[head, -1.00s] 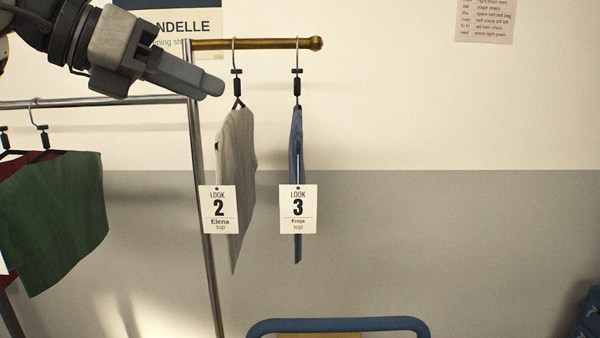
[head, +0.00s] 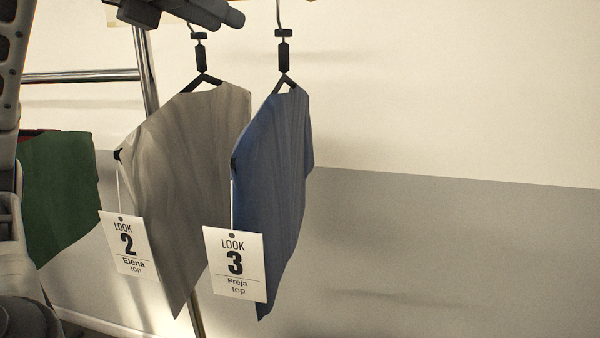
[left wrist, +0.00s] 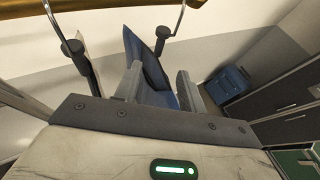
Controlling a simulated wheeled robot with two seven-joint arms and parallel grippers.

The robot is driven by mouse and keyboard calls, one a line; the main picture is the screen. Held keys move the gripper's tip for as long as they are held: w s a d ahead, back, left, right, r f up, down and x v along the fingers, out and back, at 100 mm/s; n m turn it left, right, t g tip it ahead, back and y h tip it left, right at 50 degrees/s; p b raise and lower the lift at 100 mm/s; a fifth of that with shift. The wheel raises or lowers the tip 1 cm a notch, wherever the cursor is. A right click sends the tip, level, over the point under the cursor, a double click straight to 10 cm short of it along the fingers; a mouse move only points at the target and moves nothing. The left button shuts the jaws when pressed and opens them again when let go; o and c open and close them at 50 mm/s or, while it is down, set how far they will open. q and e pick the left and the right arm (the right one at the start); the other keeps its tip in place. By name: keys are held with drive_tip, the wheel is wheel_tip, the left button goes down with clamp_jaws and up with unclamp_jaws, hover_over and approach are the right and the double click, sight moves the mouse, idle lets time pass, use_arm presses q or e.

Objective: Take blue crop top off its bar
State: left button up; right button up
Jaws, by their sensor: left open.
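The blue crop top (head: 275,165) hangs from a black hanger clip (head: 283,55) on a metal hook, with a white "LOOK 3 Freja top" tag (head: 236,264). My left gripper (head: 225,14) is at the top left of the head view, left of the blue top's hook and above the grey top; part of it is cut off by the frame. In the left wrist view the two fingers of my left gripper (left wrist: 158,85) are apart, and the blue crop top (left wrist: 152,68) shows beyond and between them. The brass bar (left wrist: 122,5) crosses the top. My right gripper is not in view.
A grey top (head: 195,145) with a "LOOK 2 Elena top" tag (head: 128,245) hangs close left of the blue one. A green garment (head: 60,190) hangs at a metal rail (head: 80,76). A blue case (left wrist: 228,82) stands beside dark drawers (left wrist: 295,85). The wall right of the tops is clear.

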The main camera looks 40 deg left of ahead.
sight(284, 74)
use_arm(q)
drive_tip(key=x, duration=0.8)
drive_tip(key=p+x, duration=0.1)
drive_tip(key=x, duration=0.4)
drive_tip(key=shift+f, duration=0.3)
clamp_jaws()
